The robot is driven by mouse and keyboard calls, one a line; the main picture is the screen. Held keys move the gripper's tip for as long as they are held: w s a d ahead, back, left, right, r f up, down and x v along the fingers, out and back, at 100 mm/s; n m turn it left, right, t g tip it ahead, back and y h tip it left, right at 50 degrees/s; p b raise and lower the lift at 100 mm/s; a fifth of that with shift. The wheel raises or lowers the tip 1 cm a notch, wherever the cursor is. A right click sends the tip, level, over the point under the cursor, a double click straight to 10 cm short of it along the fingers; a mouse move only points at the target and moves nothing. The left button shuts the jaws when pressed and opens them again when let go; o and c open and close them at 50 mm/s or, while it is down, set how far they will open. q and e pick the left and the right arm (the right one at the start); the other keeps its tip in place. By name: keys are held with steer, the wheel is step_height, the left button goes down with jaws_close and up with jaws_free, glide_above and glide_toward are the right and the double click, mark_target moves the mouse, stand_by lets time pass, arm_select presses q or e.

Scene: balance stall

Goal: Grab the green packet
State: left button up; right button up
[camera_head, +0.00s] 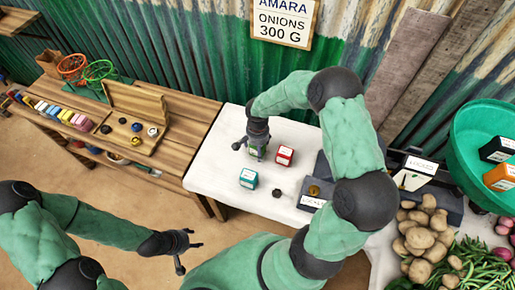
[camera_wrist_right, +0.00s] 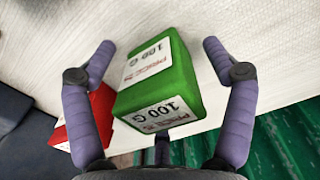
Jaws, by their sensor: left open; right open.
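The green packet (camera_wrist_right: 178,75) is a block with white "100 G" labels. In the right wrist view it sits between the spread fingers of my right gripper (camera_wrist_right: 160,48), which is open; I see no clear contact. In the head view the right gripper (camera_head: 256,145) points down over the green packet (camera_head: 259,153) on the white table and partly hides it. My left gripper (camera_head: 189,257) is open and empty, low in the head view, away from the packets.
A red packet (camera_head: 284,156) stands close beside the green one, also in the right wrist view (camera_wrist_right: 101,112). A teal packet (camera_head: 248,178) and a small dark weight (camera_head: 278,193) lie nearer. The scale (camera_head: 312,203) is to the right. The white table's left part (camera_head: 208,165) is clear.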

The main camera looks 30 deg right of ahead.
steer(key=c, duration=1.4)
